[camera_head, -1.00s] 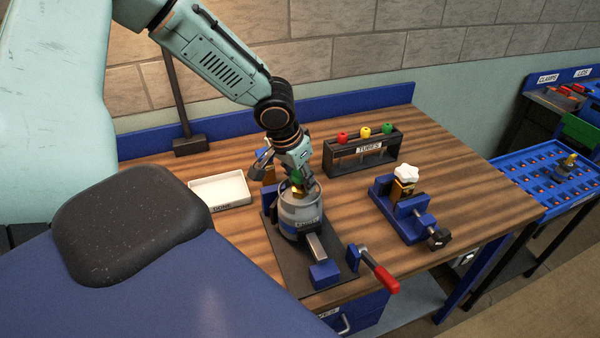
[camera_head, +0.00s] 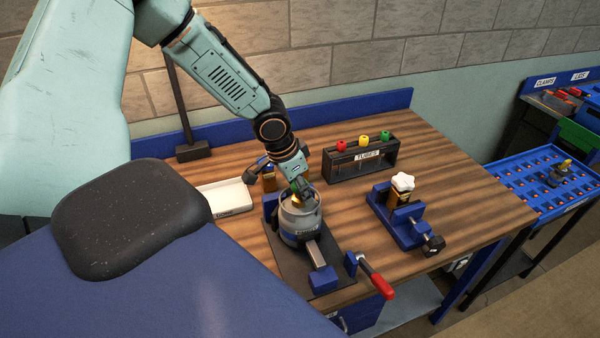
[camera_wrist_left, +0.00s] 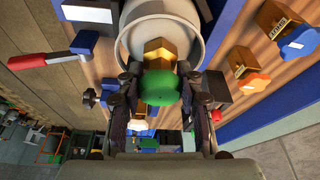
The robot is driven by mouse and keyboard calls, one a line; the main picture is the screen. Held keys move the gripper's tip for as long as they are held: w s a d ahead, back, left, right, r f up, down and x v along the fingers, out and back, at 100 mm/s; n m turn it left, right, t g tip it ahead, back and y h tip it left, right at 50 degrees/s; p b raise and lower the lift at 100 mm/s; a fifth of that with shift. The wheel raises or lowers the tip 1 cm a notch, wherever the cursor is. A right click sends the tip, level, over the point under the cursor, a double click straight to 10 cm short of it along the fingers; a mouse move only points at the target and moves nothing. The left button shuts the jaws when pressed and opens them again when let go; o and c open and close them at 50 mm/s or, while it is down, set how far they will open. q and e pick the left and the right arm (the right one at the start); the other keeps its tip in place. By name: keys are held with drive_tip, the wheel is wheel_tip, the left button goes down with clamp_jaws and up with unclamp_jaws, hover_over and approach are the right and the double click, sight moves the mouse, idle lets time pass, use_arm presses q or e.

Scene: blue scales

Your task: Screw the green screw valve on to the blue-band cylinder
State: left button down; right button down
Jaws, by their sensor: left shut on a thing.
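The blue-band cylinder (camera_head: 300,222), grey with a rounded top, stands upright in a dark clamp fixture on the bench. My left gripper (camera_head: 298,187) is just above its top, pointing down at a slant. In the left wrist view the gripper (camera_wrist_left: 160,95) is shut on the green knob of the screw valve (camera_wrist_left: 165,88). The valve's brass body points at the grey cylinder top (camera_wrist_left: 160,25) and overlaps it. I cannot tell whether its lower end is in the cylinder neck. In the head view the fingers mostly hide the valve. My right gripper is not in view.
The clamp's red handle (camera_head: 377,285) sticks out front right. A vise (camera_head: 415,230) holds a brass part with a white knob (camera_head: 402,181). A tubes rack (camera_head: 362,164) stands behind, a white tray (camera_head: 226,196) left. Orange-knob (camera_wrist_left: 252,83) and blue-knob (camera_wrist_left: 298,42) valves stand near the cylinder.

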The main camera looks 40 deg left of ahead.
use_arm(q)
drive_tip(key=shift+m+h, duration=0.3)
drive_tip(key=shift+m, duration=0.9)
drive_tip(key=shift+f+m+b, duration=0.1)
drive_tip(key=shift+m+b, duration=0.2)
drive_tip(key=shift+b, duration=0.1)
drive_tip(key=shift+m+g+h+b, duration=0.4)
drive_tip(key=shift+m+b, duration=0.9)
drive_tip(key=shift+m, duration=0.1)
drive_tip(key=c, duration=0.8)
unclamp_jaws()
